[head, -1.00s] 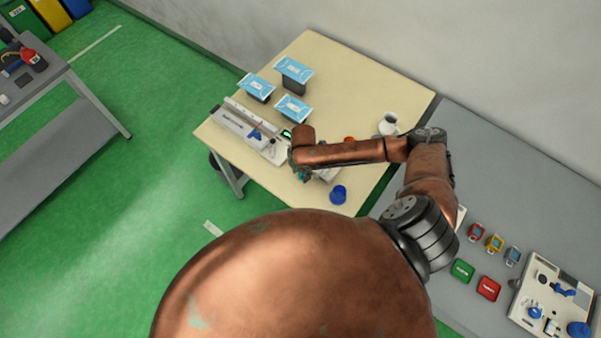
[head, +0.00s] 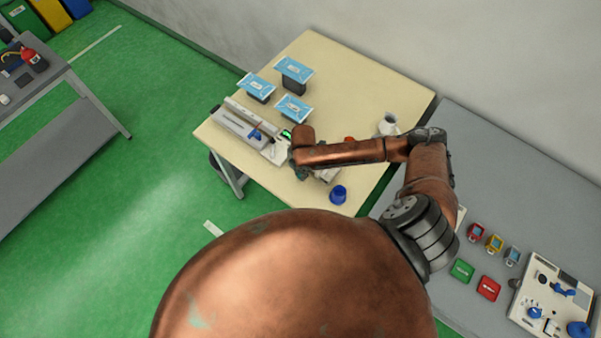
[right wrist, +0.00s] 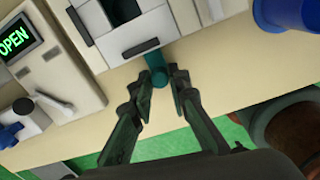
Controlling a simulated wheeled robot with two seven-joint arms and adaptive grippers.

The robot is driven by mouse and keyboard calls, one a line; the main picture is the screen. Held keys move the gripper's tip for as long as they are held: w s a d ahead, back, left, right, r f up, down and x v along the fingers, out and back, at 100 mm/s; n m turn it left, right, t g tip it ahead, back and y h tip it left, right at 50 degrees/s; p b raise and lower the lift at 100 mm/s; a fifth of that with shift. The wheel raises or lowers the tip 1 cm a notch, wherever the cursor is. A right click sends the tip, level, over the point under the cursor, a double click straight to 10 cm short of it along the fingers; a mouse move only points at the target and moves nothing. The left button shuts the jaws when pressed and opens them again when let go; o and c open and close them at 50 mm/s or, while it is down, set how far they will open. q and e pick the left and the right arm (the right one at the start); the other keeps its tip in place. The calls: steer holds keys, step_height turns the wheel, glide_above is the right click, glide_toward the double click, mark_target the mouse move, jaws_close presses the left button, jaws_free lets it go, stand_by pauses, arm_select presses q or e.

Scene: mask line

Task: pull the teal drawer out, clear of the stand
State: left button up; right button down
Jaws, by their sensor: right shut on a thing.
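The teal drawer shows in the right wrist view as a dark teal front edge with a round teal handle (right wrist: 155,66). It is at the lower side of the white and grey stand (right wrist: 125,22); most of the drawer is hidden. My right gripper (right wrist: 162,80) is shut on the teal handle, with one finger on each side. In the head view my right gripper (head: 302,173) is small and partly hidden under my own copper wrist, near the table's front edge. My left gripper is not in view.
A device with a green OPEN display (right wrist: 15,40) stands left of the stand. A blue cup (head: 338,194) is close on the right. Green floor lies beyond the front edge.

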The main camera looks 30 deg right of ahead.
steer(key=s+a+p, duration=0.1)
steer(key=a, duration=0.1)
steer(key=s+a+p, duration=0.1)
steer(key=a, duration=0.2)
steer(key=s+a+p, duration=0.1)
steer(key=a, duration=0.2)
steer(key=shift+s+r+p, duration=0.1)
steer(key=shift+s+p, duration=0.05)
steer(key=shift+p, duration=0.15)
steer(key=shift+s+a, duration=0.15)
steer(key=shift+a, duration=0.15)
steer(key=c, duration=1.8)
jaws_free()
steer(key=r, duration=1.1)
steer(key=shift+s+d+r, duration=0.1)
steer(key=shift+s+r, duration=0.15)
steer(key=shift+r, duration=0.15)
